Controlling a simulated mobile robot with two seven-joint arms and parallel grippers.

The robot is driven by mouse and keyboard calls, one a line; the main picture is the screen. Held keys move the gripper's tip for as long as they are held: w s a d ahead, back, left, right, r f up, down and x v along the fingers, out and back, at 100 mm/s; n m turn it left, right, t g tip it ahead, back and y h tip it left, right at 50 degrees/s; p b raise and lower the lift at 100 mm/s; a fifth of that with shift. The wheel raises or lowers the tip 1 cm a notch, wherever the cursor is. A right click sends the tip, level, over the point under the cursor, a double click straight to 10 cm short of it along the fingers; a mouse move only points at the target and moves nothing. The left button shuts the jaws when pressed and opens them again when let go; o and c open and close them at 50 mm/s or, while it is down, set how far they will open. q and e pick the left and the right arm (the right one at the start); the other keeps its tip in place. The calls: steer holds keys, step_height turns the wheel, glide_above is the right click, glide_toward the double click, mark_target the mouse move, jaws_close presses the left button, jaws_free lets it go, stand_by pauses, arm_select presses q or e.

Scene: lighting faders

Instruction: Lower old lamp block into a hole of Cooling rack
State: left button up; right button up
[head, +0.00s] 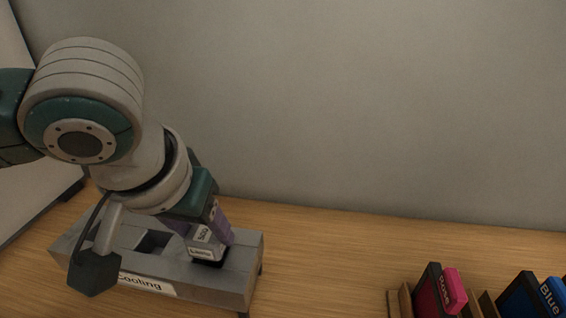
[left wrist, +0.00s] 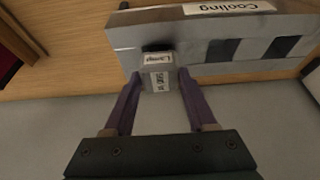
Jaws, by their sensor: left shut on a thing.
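The grey Cooling rack (head: 225,290) stands on the wooden table at the lower left, with square dark holes in its top. It also shows in the left wrist view (left wrist: 130,32). My left gripper (head: 209,236) is shut on the old lamp block (head: 203,250), a small grey block with white labels. In the left wrist view, the purple fingers (left wrist: 158,76) hold the block (left wrist: 158,63) from both sides. The block is at a dark end hole (left wrist: 157,46) of the rack. I cannot tell whether its lower end is inside. My right gripper is not in view.
At the lower right, a red fader block (head: 429,292) and a blue one (head: 550,291) stand in wooden holders. The middle of the table (head: 325,255) is clear. A grey wall (head: 350,100) rises behind it. Another rack hole (head: 153,242) looks empty.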

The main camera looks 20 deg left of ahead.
arm_select(q)
steer(key=shift+f, duration=0.35)
stand_by(0.3)
steer(key=o, duration=1.4)
steer(key=shift+r+p, duration=0.15)
steer(key=shift+p, duration=0.15)
step_height(320, 180, up, 8)
steer(key=p, duration=0.9)
steer(key=shift+p, duration=0.3)
